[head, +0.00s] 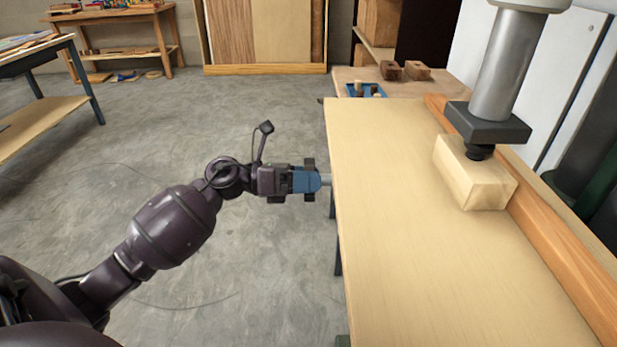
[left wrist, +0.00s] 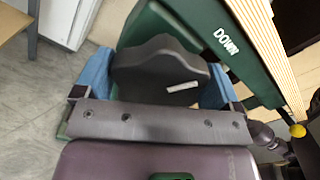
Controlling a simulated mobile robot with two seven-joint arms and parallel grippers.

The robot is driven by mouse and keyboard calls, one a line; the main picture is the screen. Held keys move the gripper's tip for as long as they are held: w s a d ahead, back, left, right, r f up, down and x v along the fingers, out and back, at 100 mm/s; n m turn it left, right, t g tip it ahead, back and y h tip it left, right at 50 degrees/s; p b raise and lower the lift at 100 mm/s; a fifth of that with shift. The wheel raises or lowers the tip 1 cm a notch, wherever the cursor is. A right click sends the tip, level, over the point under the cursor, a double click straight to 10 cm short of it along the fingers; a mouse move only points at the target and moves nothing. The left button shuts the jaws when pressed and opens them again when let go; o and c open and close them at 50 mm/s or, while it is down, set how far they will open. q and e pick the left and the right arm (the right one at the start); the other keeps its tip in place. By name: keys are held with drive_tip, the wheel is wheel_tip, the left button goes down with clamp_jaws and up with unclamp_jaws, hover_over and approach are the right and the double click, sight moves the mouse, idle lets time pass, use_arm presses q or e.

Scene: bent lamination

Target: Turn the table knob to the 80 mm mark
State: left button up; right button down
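The table knob (left wrist: 160,62) is dark grey and lobed, with a short white mark on its face, in the left wrist view. My left gripper (left wrist: 155,85) has one blue finger on each side of the knob, and both appear to touch it. No scale or 80 mm mark can be read in either view. My right gripper is out of view.
The pale table (head: 400,230) carries a wooden block (head: 475,178) under a grey press column (head: 500,70), against a wooden fence (head: 560,230). A green panel (left wrist: 190,20) reading "DOWN" lies behind the knob.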

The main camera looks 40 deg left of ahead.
use_arm(q)
drive_tip(key=shift+r+n+p, duration=0.4)
drive_tip(key=shift+n+p, duration=0.3)
drive_tip(key=shift+p, duration=0.2)
drive_tip(key=shift+r+n+p, duration=0.1)
drive_tip(key=shift+n+p, duration=0.3)
drive_tip(key=shift+n, duration=0.1)
drive_tip(key=shift+f+n+p, duration=0.25)
drive_tip(key=shift+n+p, duration=0.4)
drive_tip(key=shift+n, duration=0.35)
drive_tip(key=shift+f+n, duration=0.3)
drive_tip(key=shift+n, duration=0.1)
drive_tip(key=shift+f, duration=0.2)
drive_tip(key=o, duration=0.6)
drive_tip(key=shift+o, duration=0.2)
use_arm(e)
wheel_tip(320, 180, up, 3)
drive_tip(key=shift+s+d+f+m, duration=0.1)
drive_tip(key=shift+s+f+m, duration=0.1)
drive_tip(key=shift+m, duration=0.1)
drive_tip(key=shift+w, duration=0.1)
